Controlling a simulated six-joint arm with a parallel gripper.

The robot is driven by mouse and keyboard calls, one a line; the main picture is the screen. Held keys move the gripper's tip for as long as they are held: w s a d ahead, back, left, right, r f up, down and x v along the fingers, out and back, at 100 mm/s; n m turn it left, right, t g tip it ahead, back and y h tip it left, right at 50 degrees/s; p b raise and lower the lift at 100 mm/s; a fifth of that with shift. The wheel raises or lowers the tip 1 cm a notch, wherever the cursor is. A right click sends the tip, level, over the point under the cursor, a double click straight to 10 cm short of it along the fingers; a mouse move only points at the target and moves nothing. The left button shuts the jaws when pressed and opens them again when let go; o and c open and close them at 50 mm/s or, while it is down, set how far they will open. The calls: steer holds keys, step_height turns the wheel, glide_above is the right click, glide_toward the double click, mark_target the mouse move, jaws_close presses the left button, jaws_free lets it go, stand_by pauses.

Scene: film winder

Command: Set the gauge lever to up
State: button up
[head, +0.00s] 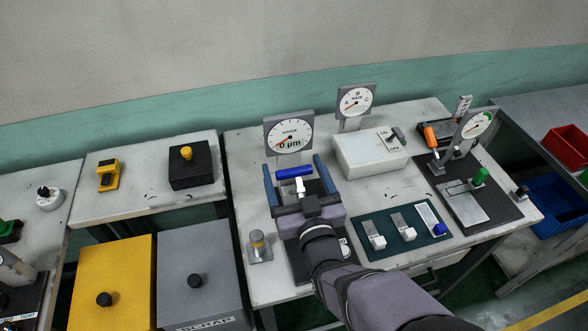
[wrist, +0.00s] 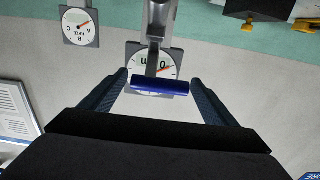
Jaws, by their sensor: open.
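The gauge lever has a blue cylindrical handle (head: 294,172) lying crosswise on a pale metal arm (head: 299,185). Its round dial (head: 288,135) stands behind it and reads 0 µm. My gripper (head: 292,163) is open, with one dark blue finger on each side of the handle. In the wrist view the handle (wrist: 160,85) lies between the spread fingertips of my gripper (wrist: 158,77), with a gap at each end. The dial (wrist: 150,66) appears upside down behind it. My arm and gripper hide the lever's base.
A second dial (head: 357,101) and a white box (head: 369,153) stand to the right. A green panel with several sliders (head: 402,228) lies nearer. A small metal post (head: 259,246) stands left of my gripper. A black box with a yellow knob (head: 190,165) is on the left table.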

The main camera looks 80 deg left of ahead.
steer(key=c, duration=1.5)
steer(key=shift+a+r+h+p, duration=0.3)
steer(key=shift+a+r+p, duration=0.1)
steer(key=shift+a+p, duration=0.15)
steer(key=a+h, duration=0.1)
steer(key=a, duration=0.1)
steer(key=shift+a+r+h+p, duration=0.1)
steer(key=shift+a+h+p, duration=0.2)
steer(key=shift+a, duration=0.1)
steer(key=shift+a+b, duration=0.35)
steer(key=shift+b, duration=0.05)
steer(key=shift+a+r, duration=0.2)
steer(key=shift+r, duration=0.05)
